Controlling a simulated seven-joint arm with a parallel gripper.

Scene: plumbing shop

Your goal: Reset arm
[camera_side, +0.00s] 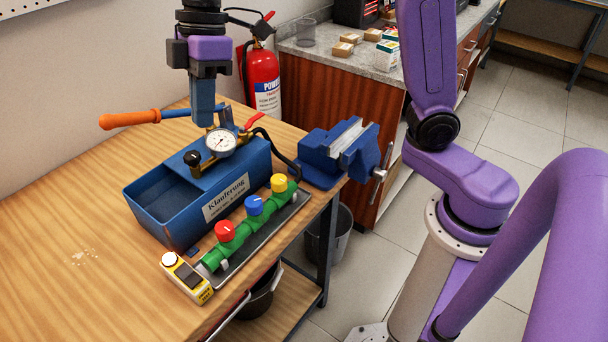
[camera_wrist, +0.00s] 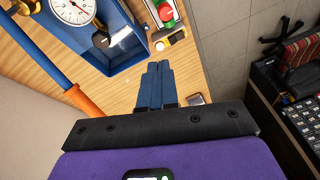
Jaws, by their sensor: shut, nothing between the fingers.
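My gripper (camera_side: 203,122) points down over the workbench, its blue fingers closed together with nothing between them. In the side view it overlaps the area by the gauge and lever of the blue test pump; whether it touches them I cannot tell. In the wrist view the shut fingers (camera_wrist: 158,66) are seen above the wooden top, beside the blue pump trough (camera_wrist: 130,42). The purple arm link (camera_side: 462,185) on the right is mine.
The blue test pump (camera_side: 153,220) has a pressure gauge (camera_side: 221,142) and an orange-handled lever (camera_side: 130,119). Beside it are a green manifold (camera_side: 240,231) with red, blue and yellow knobs, a yellow device (camera_side: 187,277) and a blue vise (camera_side: 335,152). The left benchtop is mostly clear.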

